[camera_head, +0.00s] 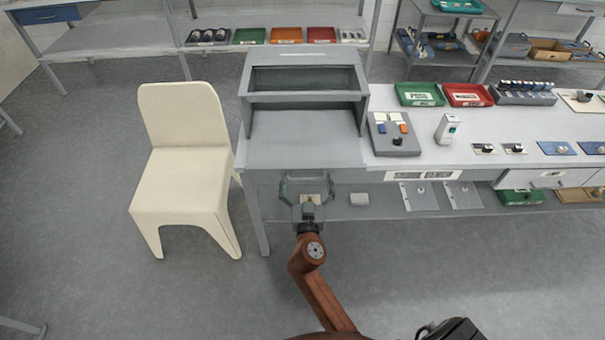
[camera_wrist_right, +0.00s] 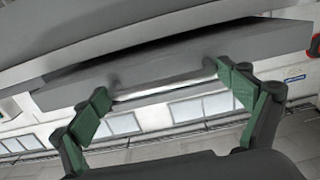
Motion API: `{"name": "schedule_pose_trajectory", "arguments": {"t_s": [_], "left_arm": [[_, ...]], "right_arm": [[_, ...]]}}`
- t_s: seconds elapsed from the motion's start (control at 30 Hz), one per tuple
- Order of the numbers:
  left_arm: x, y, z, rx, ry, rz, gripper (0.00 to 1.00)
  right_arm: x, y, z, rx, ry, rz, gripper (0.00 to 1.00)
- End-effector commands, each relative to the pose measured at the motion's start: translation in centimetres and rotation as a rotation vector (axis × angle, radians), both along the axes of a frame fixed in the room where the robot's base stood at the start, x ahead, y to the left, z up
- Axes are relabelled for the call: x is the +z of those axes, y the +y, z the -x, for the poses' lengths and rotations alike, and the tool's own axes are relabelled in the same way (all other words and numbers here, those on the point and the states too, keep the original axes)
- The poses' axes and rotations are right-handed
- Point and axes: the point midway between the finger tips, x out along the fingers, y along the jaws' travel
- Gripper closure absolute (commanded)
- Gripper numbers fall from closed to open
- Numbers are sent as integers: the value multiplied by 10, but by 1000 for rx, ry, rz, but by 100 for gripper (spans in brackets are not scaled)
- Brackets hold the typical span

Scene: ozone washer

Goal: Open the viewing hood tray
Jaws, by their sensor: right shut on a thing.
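The grey viewing hood (camera_head: 308,135) stands at the left end of the long bench, with a dark window in its upper part. Below it, under the bench top, is the grey front of the tray (camera_head: 350,175). In the right wrist view, the tray front (camera_wrist_right: 185,62) carries a silver bar handle (camera_wrist_right: 165,88). My right gripper (camera_head: 307,180) is at the tray front, its green finger pads at the two ends of the handle; it is shut on the handle. The head view does not show clearly how far out the tray stands. My left gripper is not in view.
A cream chair (camera_head: 185,150) stands left of the bench. A control box (camera_head: 393,135), a white dispenser-like item (camera_head: 447,128), a green tray (camera_head: 419,94) and a red tray (camera_head: 467,95) sit on the bench to the right. The floor in front of the bench is clear around my arm.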

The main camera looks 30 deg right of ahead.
Motion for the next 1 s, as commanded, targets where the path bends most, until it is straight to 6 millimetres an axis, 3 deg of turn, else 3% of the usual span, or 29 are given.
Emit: {"name": "schedule_pose_trajectory", "arguments": {"t_s": [0.2, 0.57, 0.6, 1.0], "left_arm": [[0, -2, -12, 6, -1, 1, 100], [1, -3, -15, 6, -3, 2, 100], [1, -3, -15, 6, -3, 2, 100], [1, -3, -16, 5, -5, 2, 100]], "right_arm": [[0, 3, 8, -7, -1, 0, 50], [1, 4, 8, -7, -1, 2, 50], [1, 4, 8, -7, -1, 2, 3], [2, 4, 7, -4, -3, 1, 0]]}}
